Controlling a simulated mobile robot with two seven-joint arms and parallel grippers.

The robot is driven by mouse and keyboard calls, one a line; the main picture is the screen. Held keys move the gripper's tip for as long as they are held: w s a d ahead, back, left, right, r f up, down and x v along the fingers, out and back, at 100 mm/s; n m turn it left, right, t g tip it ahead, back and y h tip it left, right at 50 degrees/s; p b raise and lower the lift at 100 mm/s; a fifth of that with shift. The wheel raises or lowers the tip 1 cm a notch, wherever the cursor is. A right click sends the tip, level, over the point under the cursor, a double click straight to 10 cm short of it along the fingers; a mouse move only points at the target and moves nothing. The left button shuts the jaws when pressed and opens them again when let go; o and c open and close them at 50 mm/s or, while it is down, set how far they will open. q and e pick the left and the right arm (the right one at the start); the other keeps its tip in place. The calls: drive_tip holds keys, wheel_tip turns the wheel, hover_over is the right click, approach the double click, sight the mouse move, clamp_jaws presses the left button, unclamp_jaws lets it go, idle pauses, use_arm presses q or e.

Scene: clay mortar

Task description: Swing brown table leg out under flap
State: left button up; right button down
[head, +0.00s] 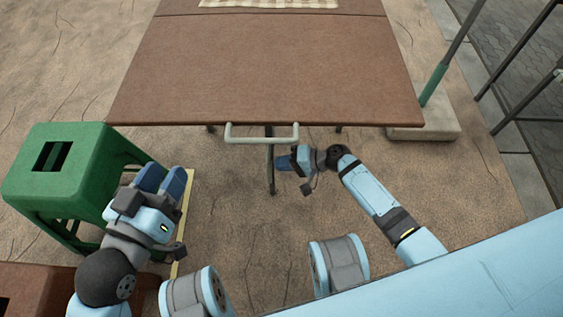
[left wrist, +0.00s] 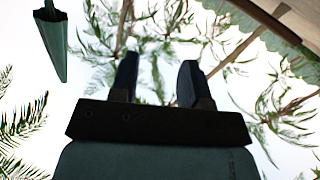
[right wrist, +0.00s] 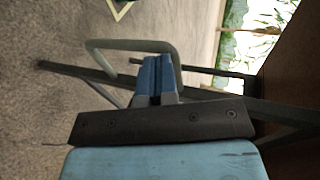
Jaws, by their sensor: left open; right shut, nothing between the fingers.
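The brown table (head: 260,70) fills the upper middle of the head view, its flap raised level. A dark table leg (head: 270,165) stands below the near edge of the flap, behind a pale handle (head: 262,139). In the right wrist view the leg and frame bars (right wrist: 90,75) run across behind the handle (right wrist: 105,46). My right gripper (head: 284,162) is shut and empty, close beside the leg on its right; I cannot tell whether it touches. My left gripper (head: 165,180) is open and empty beside the green stool, and its fingers (left wrist: 155,82) point up in the left wrist view.
A green stool (head: 70,170) stands at the left. A green pole on a concrete base (head: 425,123) stands right of the table, with dark metal railings (head: 515,90) beyond. A checked cloth (head: 270,3) lies on the table's far part. Bare ground (head: 230,220) is free below the flap.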

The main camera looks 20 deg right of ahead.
use_arm(q)
drive_tip(key=r+t+p, duration=0.1)
drive_tip(key=r+p, duration=0.1)
drive_tip(key=r+t+p, duration=0.1)
drive_tip(key=r, duration=0.2)
drive_tip(key=shift+s+a+r+n+p, duration=0.1)
drive_tip(key=shift+a+r+n+p, duration=0.1)
drive_tip(key=shift+r+n+p, duration=0.15)
use_arm(e)
drive_tip(key=v, duration=1.3)
drive_tip(key=shift+d, duration=0.2)
drive_tip(key=shift+d+r, duration=0.15)
